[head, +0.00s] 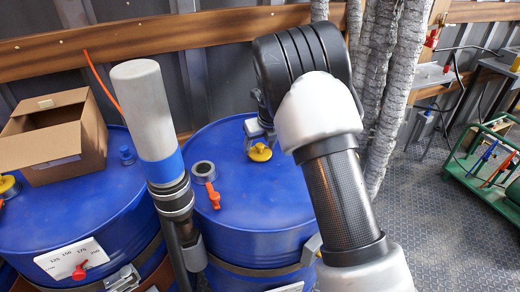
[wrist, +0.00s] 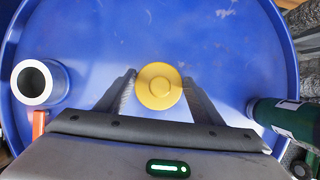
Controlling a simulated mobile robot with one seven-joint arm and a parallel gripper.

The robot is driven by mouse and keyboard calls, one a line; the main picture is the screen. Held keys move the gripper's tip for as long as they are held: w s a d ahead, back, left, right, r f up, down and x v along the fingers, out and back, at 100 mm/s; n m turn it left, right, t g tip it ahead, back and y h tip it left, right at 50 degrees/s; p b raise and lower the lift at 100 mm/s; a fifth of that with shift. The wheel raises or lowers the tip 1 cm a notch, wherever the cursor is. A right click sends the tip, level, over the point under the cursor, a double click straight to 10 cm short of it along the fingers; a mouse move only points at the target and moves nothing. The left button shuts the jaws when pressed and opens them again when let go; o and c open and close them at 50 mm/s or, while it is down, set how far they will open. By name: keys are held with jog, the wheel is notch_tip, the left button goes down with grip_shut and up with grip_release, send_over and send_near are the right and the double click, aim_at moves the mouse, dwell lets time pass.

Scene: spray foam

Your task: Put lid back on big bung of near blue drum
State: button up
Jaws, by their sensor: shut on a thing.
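A blue drum (head: 270,205) stands in the middle of the head view, and its top (wrist: 100,40) fills most of the wrist view. My gripper (head: 256,140) is over the drum top, partly hidden by my arm. Its two fingers (wrist: 160,88) are on either side of the round yellow lid (wrist: 159,85) and shut on it. The lid also shows under the gripper in the head view (head: 260,153). I see no big bung opening under the lid. I cannot tell whether the lid touches the drum top.
A dark green cylinder (wrist: 288,120) is at the right in the wrist view. Another blue drum (head: 80,225) bears a cardboard box (head: 45,150). Wrapped pipes (head: 400,70) rise behind my arm.

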aim_at(260, 145)
notch_tip(260, 145, up, 7)
jog(key=shift+r+p, duration=0.1)
jog(key=shift+p, duration=0.5)
jog(key=shift+s+a+r+p, duration=0.3)
jog(key=shift+a+r+p, duration=0.25)
jog(key=shift+a+r, duration=0.25)
jog(key=s+a+n+g+y+p, duration=0.1)
jog(key=s+a+n+p, duration=0.25)
jog(key=a, duration=0.45)
jog(key=s+a+n+y+p, duration=0.1)
jog(key=s+a+n+p, duration=0.1)
jog(key=s+a, duration=0.45)
jog(key=shift+n+g, duration=0.25)
jog(key=shift+g, duration=0.05)
jog(key=shift+s+b+x, duration=0.2)
jog(key=shift+b+x, duration=2.1)
jog(key=shift+x, duration=0.75)
jog(key=shift+d+p, duration=0.15)
jog(key=shift+p, duration=0.35)
jog(key=shift+f, duration=0.2)
jog(key=shift+p, duration=0.35)
